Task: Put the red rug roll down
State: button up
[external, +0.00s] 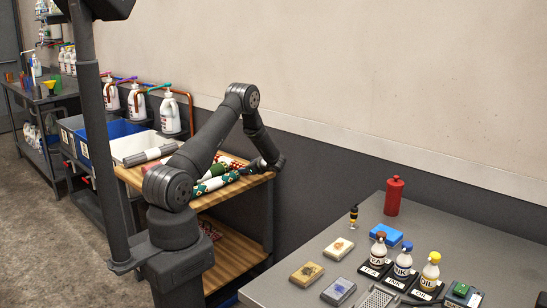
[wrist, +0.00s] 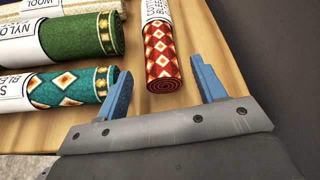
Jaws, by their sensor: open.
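The red rug roll (wrist: 164,55) has a red and cream diamond pattern and a white paper band. In the wrist view it lies on the wooden shelf top (wrist: 142,120), its spiral end facing my gripper (wrist: 160,82). My blue fingers are open, one on each side of the roll's end, with clear gaps. In the external view my gripper (external: 262,166) is low over the right end of the wooden top, and part of the red roll (external: 228,161) shows behind my arm.
A green roll (wrist: 70,38) and a teal roll (wrist: 70,86) lie left of the red one. A cream roll (wrist: 70,10) lies beyond them. The grey wall (wrist: 270,60) is close on the right. A steel table (external: 300,255) with bottles stands in front.

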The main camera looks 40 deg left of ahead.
jog(key=v, duration=0.4)
jog(key=shift+d+r, duration=0.2)
jog(key=shift+d, duration=0.15)
jog(key=shift+s+d+r, duration=0.15)
jog(key=shift+d+r, duration=0.05)
jog(key=shift+d, duration=0.35)
jog(key=c, duration=0.3)
jog(key=shift+c, duration=0.2)
jog(key=m+t+h, duration=0.1)
jog(key=h, duration=0.8)
send_near(228, 160)
jog(key=x, duration=1)
jog(key=shift+w+a+f, duration=0.15)
jog(key=shift+w+f, duration=0.05)
jog(key=shift+f, duration=0.05)
